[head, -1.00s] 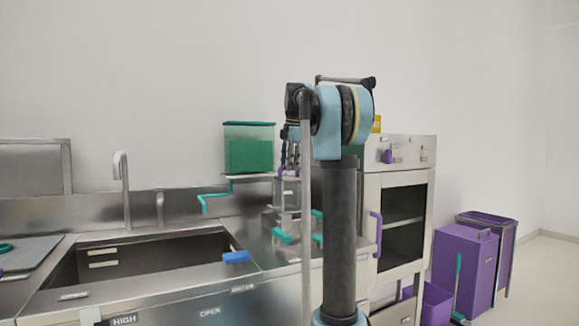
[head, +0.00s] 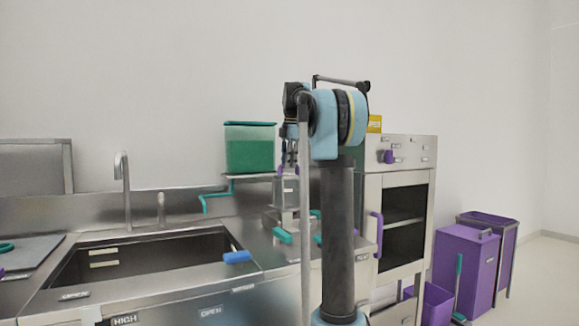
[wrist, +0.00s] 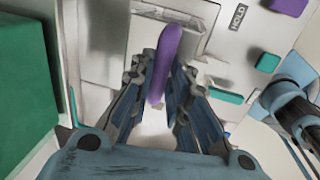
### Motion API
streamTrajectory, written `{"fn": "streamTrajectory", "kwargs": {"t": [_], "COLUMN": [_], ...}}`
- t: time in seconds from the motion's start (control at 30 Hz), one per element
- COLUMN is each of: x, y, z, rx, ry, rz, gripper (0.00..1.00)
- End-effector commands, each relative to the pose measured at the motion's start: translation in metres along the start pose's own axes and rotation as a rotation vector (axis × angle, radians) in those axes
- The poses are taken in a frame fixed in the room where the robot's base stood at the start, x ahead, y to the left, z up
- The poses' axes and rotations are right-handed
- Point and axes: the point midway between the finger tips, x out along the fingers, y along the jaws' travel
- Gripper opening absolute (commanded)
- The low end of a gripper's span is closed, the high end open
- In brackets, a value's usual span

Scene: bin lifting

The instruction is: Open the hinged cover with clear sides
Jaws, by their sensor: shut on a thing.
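A purple bar handle (wrist: 165,62) lies between the fingers of my gripper (wrist: 160,80) in the wrist view, and the gripper is shut on it. Pale, see-through-looking panels (wrist: 112,45) show around the handle; I take these for the cover, but its edges and hinge are unclear. In the head view my gripper (head: 287,155) is above a small steel machine (head: 284,215) with teal handles on the counter. My arm hides part of that machine and most of the cover, so how far the cover is open cannot be told.
A green container (head: 249,150) stands on a raised plate left of my gripper. A teal crank (head: 215,196) juts out below it. The sink (head: 140,258) is at the left, with a blue-handled item (head: 237,257) at its edge. A cabinet (head: 400,220) stands right of my arm.

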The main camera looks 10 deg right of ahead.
Motion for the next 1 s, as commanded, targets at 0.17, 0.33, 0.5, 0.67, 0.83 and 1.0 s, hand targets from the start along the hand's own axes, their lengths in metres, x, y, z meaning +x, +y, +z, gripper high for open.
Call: {"fn": "streamTrajectory", "kwargs": {"t": [0.17, 0.33, 0.5, 0.67, 0.83, 1.0], "x": [-0.004, -0.008, -0.011, -0.012, -0.012, -0.011], "y": [0.017, 0.033, 0.051, 0.069, 0.087, 0.100], "z": [0.001, 0.001, 0.001, 0.001, 0.001, 0.001], "rx": [0.000, 0.000, 0.000, 0.001, 0.001, 0.001], "ry": [-0.001, -0.001, -0.001, -0.001, -0.001, -0.001], "rz": [-0.065, -0.081, -0.080, -0.080, -0.080, -0.080], "gripper": [0.00, 0.00, 0.00, 0.00, 0.00, 0.00]}}
